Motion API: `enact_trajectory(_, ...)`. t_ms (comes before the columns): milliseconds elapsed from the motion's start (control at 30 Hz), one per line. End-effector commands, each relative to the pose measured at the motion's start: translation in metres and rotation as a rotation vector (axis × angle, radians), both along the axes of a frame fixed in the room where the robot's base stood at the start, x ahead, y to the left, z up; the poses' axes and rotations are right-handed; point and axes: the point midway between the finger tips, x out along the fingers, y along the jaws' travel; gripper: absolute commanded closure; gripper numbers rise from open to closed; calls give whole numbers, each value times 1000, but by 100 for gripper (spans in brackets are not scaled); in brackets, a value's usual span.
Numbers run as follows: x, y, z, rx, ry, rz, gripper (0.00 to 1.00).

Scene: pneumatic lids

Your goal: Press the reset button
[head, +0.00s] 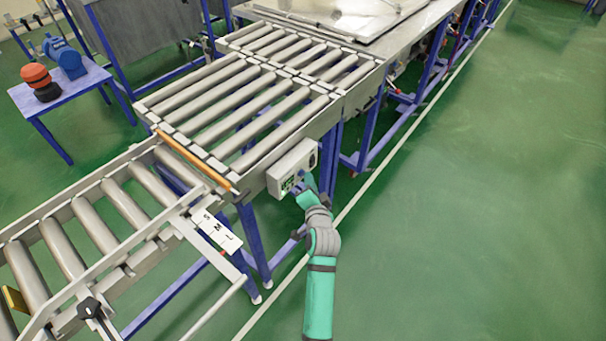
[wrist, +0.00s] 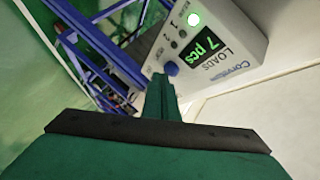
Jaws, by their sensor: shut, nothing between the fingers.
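A pale grey control box (head: 292,168) is fixed to the side of the roller conveyor. In the wrist view the box (wrist: 242,32) shows a display (wrist: 203,47) reading "7 pcs" under the word LOADS. My gripper (head: 301,190) is shut and empty in front of the box. In the wrist view its fingertips (wrist: 160,80) are just below the blue button; I cannot tell whether they touch it.
The roller conveyor (head: 338,107) stands on blue legs behind the box. A lower roller section (head: 123,203) with a white S M L label (head: 217,231) lies to the left. A blue side table (head: 62,92) stands at the far left. The green floor on the right is clear.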

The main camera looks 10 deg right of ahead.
Motion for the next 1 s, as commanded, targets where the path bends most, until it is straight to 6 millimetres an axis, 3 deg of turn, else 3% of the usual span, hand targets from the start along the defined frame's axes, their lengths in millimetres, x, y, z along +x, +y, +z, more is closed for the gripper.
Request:
enact_trajectory(567, 5, 7, 0, -1, 1, 5, 100)
enact_trajectory(1000, 2, 1, 0, 1, 0, 0, 100)
